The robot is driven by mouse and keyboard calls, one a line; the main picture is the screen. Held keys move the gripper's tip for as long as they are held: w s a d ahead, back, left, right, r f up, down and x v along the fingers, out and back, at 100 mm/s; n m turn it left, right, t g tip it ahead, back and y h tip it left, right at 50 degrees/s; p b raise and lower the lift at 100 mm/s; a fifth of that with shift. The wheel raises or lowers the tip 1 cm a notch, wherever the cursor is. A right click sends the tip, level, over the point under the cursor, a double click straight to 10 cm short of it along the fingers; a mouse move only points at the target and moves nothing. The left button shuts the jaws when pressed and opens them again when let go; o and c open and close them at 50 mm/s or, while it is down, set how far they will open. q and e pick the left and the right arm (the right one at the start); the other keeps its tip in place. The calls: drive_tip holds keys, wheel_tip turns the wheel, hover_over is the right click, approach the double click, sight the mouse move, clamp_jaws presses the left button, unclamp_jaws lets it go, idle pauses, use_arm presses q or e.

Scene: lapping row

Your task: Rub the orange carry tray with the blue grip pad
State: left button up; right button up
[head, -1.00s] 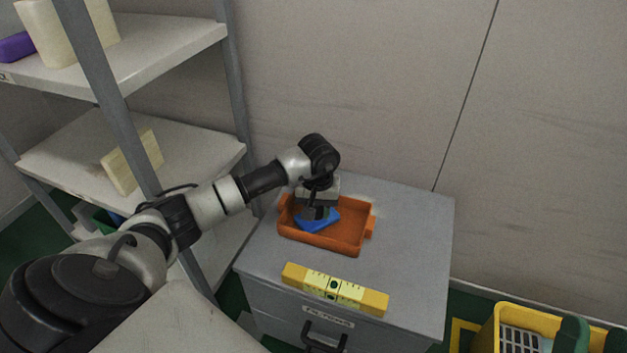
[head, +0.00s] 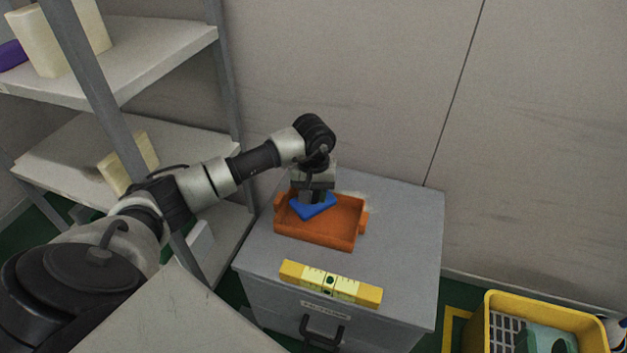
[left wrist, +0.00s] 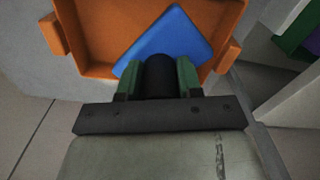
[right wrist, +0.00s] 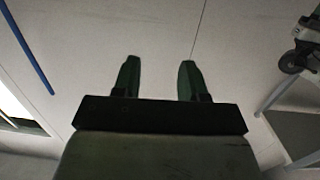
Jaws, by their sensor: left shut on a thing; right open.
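The orange carry tray (head: 345,240) sits on top of the grey cabinet, with a small handle at each end. The blue grip pad (head: 313,207) is held at the tray's inner left part, low over its floor; I cannot tell whether it touches. My left gripper (head: 313,194) is shut on the pad's dark knob, and the left wrist view shows its fingers (left wrist: 159,80) on either side of that knob, with the blue pad (left wrist: 172,42) beyond. My right gripper (right wrist: 157,82) is open and empty, facing a pale surface in the right wrist view; it is out of the head view.
A yellow spirit level (head: 330,283) lies on the cabinet top (head: 408,240) in front of the tray. A grey shelf rack (head: 165,60) stands close on the left. A yellow crate (head: 545,306) is at lower right. The cabinet's right side is clear.

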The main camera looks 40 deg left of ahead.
use_arm(q)
drive_tip(key=shift+r+p, duration=0.45)
drive_tip(key=shift+r, duration=0.3)
drive_tip(key=shift+r+p, duration=0.45)
drive_tip(key=shift+r, duration=0.15)
use_arm(e)
drive_tip(key=s+d+f+g+h, duration=0.1)
drive_tip(key=s+f+g, duration=0.2)
drive_tip(key=f+g, duration=0.2)
drive_tip(key=shift+s+d+f+h, duration=0.15)
drive_tip(key=shift+s+d+h, duration=0.1)
drive_tip(key=shift+h, duration=0.15)
use_arm(q)
drive_tip(key=shift+d, duration=0.1)
